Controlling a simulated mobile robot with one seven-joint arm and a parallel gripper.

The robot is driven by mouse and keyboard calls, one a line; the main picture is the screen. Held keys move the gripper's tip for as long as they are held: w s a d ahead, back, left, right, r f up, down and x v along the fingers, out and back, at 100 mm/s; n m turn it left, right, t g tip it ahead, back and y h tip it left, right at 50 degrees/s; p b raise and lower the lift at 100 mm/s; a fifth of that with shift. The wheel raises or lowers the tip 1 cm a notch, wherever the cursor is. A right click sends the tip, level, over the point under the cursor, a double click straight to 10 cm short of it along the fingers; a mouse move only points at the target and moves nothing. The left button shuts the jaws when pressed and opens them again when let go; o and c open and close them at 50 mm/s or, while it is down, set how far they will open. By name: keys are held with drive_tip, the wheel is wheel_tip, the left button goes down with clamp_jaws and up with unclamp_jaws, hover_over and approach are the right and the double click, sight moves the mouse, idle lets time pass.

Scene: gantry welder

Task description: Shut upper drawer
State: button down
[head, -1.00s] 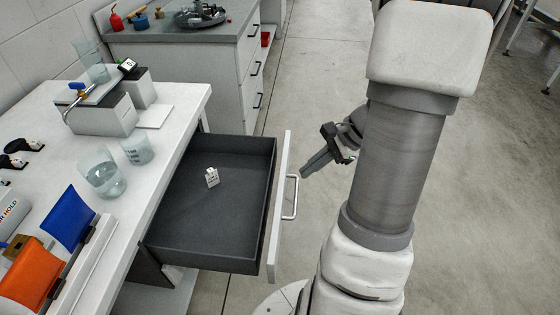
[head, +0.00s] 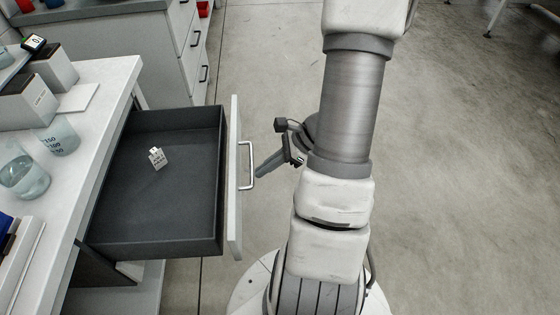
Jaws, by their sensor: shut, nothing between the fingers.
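The upper drawer (head: 170,205) is pulled well out from under the white bench on the left. Its inside is dark grey, and its white front panel (head: 235,185) carries a silver bar handle (head: 248,165). A small white labelled block (head: 157,158) is inside the drawer. My gripper (head: 259,174) is shut and empty. Its fingertips point left at the drawer front, just right of the handle. I cannot tell whether they touch it. My arm covers part of the floor to the right of the gripper.
The white bench top (head: 95,115) holds beakers (head: 58,135) and boxes near the drawer. A grey cabinet (head: 130,50) with drawers stands behind. The concrete floor (head: 450,150) on the right is clear. A lower white surface (head: 115,297) shows under the drawer.

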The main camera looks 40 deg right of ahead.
sight(238, 176)
drive_tip(key=shift+w+a+r, duration=0.1)
drive_tip(key=shift+w+a, duration=0.45)
drive_tip(key=shift+a, duration=0.25)
drive_tip(key=shift+w+a, duration=0.55)
drive_tip(key=shift+a, duration=0.2)
drive_tip(key=shift+w, duration=0.1)
